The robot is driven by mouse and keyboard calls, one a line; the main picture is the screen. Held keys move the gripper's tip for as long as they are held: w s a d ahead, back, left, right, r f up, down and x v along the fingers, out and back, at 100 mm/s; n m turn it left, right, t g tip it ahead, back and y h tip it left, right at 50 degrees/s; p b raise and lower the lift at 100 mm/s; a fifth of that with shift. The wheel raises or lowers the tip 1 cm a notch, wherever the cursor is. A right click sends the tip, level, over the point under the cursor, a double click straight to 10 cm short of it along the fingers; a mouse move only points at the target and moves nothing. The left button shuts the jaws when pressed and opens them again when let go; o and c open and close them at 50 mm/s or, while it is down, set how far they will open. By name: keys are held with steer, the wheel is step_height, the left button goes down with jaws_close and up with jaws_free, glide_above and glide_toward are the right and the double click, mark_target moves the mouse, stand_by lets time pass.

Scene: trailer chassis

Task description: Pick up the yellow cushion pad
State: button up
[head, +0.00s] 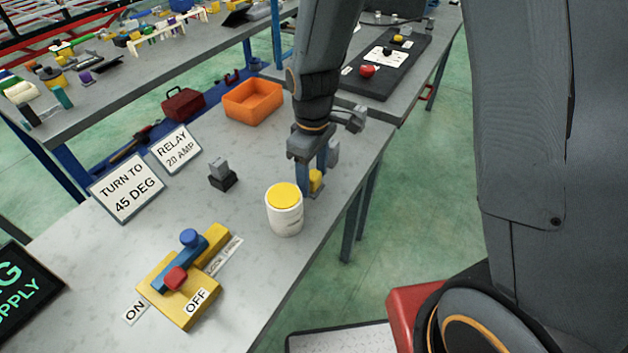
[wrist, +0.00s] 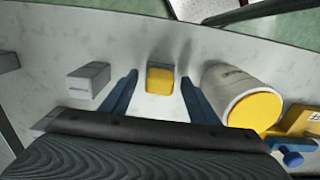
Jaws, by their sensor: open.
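The yellow cushion pad (wrist: 160,80) is a small block with a yellow top, standing on the grey bench. It also shows in the head view (head: 316,181), partly covered by my fingers. My gripper (wrist: 160,75) is open, with one blue finger on each side of the pad. Gaps show between the pad and both fingers in the wrist view. In the head view my gripper (head: 313,178) points down, low over the bench near its right edge. Whether the fingertips touch the bench is hard to tell.
A white canister with a yellow lid (head: 284,211) stands close beside my gripper; it also shows in the wrist view (wrist: 243,98). A grey block (wrist: 88,82) stands on the other side. A yellow switch base (head: 185,280), signs (head: 126,187) and an orange bin (head: 252,101) stand farther off.

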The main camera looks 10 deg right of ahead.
mark_target(313, 174)
steer(key=shift+f, duration=0.2)
steer(key=c, duration=1.2)
steer(key=shift+r, duration=0.15)
step_height(313, 174, up, 10)
steer(key=shift+f+b, duration=0.1)
steer(key=shift+b, duration=1.1)
steer(key=o, duration=0.5)
steer(key=c, duration=0.3)
